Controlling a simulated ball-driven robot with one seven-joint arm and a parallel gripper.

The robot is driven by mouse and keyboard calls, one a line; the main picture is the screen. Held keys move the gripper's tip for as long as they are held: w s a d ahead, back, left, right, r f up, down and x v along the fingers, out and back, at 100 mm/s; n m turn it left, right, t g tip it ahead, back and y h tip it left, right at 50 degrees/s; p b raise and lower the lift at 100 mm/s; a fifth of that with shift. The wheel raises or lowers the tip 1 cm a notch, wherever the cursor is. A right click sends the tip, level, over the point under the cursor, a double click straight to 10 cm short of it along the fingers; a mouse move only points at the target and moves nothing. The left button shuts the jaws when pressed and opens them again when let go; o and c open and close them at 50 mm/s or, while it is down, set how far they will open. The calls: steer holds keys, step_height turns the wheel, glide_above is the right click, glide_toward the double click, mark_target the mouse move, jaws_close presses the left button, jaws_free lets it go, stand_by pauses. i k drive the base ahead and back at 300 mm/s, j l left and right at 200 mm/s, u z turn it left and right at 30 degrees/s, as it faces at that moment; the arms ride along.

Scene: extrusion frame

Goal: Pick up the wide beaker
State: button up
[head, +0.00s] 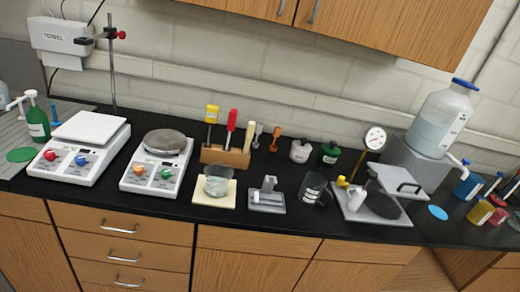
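A wide, clear glass beaker (216,182) stands upright on a square cream pad (212,200) near the front edge of the black counter, left of the picture's middle. It seems to hold some pale liquid. A second, dark see-through vessel (313,188) with white markings stands farther right and looks slightly tilted; I cannot tell exactly what it is. My gripper is not in view.
Two hotplates (78,150) (157,168) stand left of the beaker. A wooden tool rack (226,157) is close behind it. A small grey stand (267,196) is just to its right. A large dispensing jug (440,122) stands at right. Cupboards (400,30) overhang the wall.

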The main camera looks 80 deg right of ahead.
mark_target(219, 174)
steer(key=z, duration=1.75)
